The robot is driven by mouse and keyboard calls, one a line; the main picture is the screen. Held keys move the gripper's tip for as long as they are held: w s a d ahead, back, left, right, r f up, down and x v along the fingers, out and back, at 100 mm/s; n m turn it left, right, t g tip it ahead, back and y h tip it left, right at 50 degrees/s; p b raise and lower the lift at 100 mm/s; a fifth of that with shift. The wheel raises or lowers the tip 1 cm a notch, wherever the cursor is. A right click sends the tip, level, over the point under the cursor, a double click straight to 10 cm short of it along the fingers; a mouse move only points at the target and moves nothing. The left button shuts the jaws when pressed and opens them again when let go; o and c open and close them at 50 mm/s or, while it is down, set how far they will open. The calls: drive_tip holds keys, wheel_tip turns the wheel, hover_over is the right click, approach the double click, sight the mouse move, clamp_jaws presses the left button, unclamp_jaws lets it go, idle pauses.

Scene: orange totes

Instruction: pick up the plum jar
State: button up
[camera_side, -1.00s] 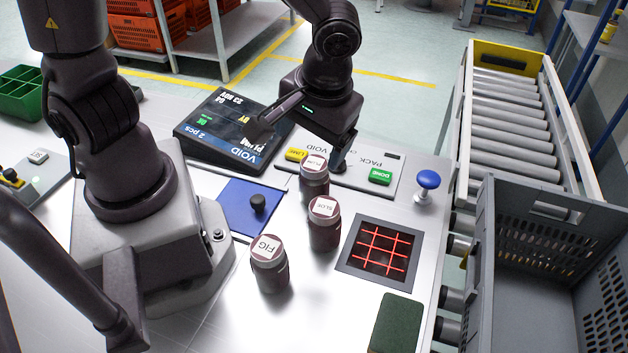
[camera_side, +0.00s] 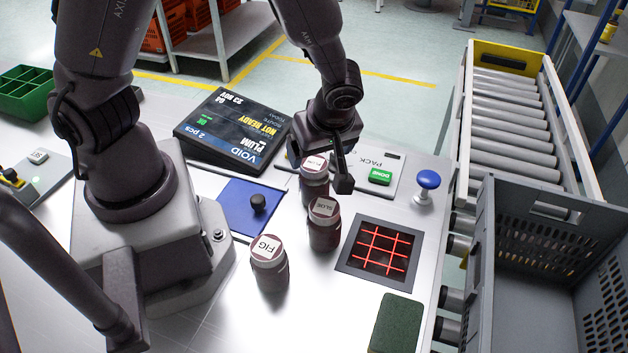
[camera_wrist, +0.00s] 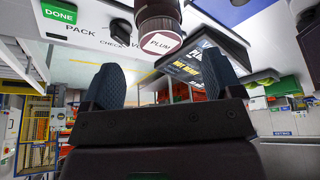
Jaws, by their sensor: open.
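The plum jar (camera_side: 313,188) is a dark red jar with a pale lid, upright on the table, farthest back of three jars. In the wrist view the plum jar (camera_wrist: 158,18) shows at the top, its PLUM lid facing me, ahead of and between my fingers. My gripper (camera_wrist: 163,72) is open and empty. In the side view it is just behind and above the jar, with one dark finger to the right of the lid; the other finger is mostly hidden. I cannot tell whether either finger touches the jar.
The SLOE jar (camera_side: 323,232) stands close in front of the plum jar, and the FIG jar (camera_side: 270,272) farther front left. A display (camera_side: 233,130), green DONE button (camera_side: 380,176) and blue button (camera_side: 428,181) stand nearby. A red-lit grid (camera_side: 380,249) is right.

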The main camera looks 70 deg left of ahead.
sight(314, 164)
drive_tip(key=x, duration=0.5)
drive_tip(key=shift+a+f, duration=0.1)
drive_tip(key=shift+f, duration=0.25)
